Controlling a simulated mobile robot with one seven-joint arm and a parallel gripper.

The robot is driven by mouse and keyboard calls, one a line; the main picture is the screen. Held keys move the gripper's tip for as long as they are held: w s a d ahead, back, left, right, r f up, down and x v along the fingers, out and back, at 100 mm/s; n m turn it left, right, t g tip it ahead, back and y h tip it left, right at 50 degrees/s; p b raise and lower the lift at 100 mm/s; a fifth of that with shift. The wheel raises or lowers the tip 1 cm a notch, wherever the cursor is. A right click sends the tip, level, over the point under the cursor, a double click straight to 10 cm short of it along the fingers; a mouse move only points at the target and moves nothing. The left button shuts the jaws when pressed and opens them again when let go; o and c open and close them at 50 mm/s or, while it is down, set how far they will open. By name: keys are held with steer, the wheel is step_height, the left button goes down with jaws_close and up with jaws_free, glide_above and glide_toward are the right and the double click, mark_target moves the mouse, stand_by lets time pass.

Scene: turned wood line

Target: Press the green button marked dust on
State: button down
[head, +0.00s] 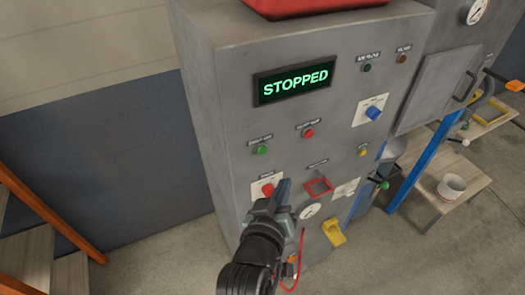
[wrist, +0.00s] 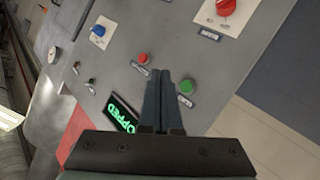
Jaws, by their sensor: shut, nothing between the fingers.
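The green button (head: 261,150) sits on the left part of the grey cabinet's front, under a small label too blurred to read. It also shows in the wrist view (wrist: 186,86), just right of my fingertips. My gripper (head: 284,186) is shut and empty, with its fingers pointing up, below and slightly right of the green button in the head view. In the wrist view, the two fingers (wrist: 161,73) lie side by side between the green button and a red button (wrist: 143,58). I see no contact with the green button.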

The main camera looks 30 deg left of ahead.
steer(key=w+a+b, duration=0.2)
steer(key=w+a, duration=0.2)
steer(key=a, duration=0.2)
steer(key=shift+w, duration=0.35)
stand_by(1.8)
steer(key=shift+w+a+b, duration=0.25)
steer(key=shift+b, duration=0.1)
steer(key=shift+w+a, duration=0.2)
steer(key=shift+a, duration=0.1)
stand_by(0.6)
steer(key=shift+s+d, duration=0.1)
steer(key=shift+d, duration=0.05)
steer(key=shift+s+d, duration=0.4)
steer(key=shift+d, duration=0.1)
stand_by(0.4)
steer(key=s+d+p, duration=0.1)
steer(key=d, duration=0.1)
steer(key=s+d+p, duration=0.1)
steer(key=s+d, duration=0.1)
stand_by(0.3)
